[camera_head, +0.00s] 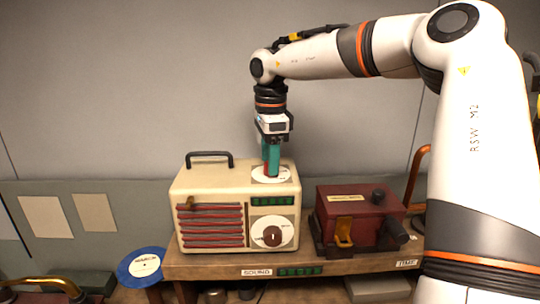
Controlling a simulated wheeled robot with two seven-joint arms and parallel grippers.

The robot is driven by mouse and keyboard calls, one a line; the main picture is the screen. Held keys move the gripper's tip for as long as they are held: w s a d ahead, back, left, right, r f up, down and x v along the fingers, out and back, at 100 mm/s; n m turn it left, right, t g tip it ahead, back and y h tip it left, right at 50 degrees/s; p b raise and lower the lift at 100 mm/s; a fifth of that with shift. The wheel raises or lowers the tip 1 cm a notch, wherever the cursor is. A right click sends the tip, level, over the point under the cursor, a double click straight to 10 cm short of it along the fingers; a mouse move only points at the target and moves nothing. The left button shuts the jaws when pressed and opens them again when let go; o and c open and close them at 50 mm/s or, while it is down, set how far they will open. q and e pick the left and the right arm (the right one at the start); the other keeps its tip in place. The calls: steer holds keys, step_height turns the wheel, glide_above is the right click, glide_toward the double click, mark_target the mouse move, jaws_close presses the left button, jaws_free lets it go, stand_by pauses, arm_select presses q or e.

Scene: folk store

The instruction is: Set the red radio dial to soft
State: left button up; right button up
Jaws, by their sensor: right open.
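A cream radio (212,178) with red slats and a black top handle stands on a wooden shelf. On its top is a white disc (284,175), with a bit of red (265,169) that may be the red dial. My right gripper (271,172) points straight down over this disc, its green fingers open at the red part and hiding most of it. Whether they touch it, and where the dial points, I cannot tell. A second white dial with a brown knob (272,236) is on the radio's front. My left gripper is out of view.
A dark red box (345,205) with a yellow latch and black knobs stands right of the radio. The shelf's front edge (215,270) carries a "SOUND" label. A blue disc (128,268) leans at the left. My right arm spans the right side.

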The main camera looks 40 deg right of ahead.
steer(key=shift+s+a+f, duration=0.1)
steer(key=shift+f, duration=0.15)
steer(key=c, duration=1)
steer(key=shift+o, duration=0.2)
